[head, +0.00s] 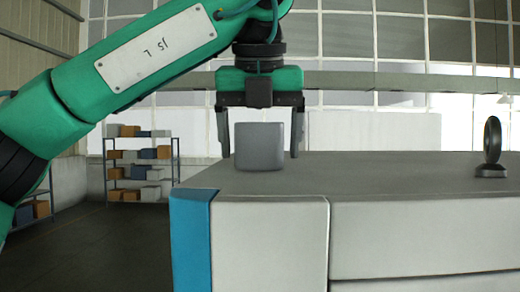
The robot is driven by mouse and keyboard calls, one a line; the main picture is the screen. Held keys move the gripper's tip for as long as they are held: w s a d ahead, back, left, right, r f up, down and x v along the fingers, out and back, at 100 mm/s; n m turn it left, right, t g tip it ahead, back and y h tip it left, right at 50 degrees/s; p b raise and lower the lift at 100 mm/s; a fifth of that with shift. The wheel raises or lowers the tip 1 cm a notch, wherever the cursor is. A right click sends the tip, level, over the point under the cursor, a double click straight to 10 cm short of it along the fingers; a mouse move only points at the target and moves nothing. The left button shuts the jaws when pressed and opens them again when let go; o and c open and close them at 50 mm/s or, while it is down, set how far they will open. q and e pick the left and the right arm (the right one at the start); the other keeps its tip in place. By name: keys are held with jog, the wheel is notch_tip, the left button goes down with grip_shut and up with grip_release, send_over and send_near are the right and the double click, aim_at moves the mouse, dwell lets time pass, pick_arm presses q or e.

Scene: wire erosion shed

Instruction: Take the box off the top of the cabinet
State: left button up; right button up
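A small grey box (259,147) with rounded edges stands on the top of the cabinet (350,176), near its left end. The cabinet has a grey top, pale front panels and a blue strip at its left corner. My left gripper (259,145) comes down from above with its two fingers spread, one on each side of the box. A gap shows between the box and the right finger, and a smaller one at the left finger. The box appears to rest on the top. My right gripper is not in view.
A dark ring on a small base (491,148) stands on the cabinet top at the right. The top between it and the box is clear. Shelves with several boxes (139,167) stand far back at the left, with open floor in front.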

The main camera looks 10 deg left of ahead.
pick_arm(q)
jog(key=shift+f, duration=0.25)
jog(key=c, duration=1.1)
jog(key=shift+r, duration=0.1)
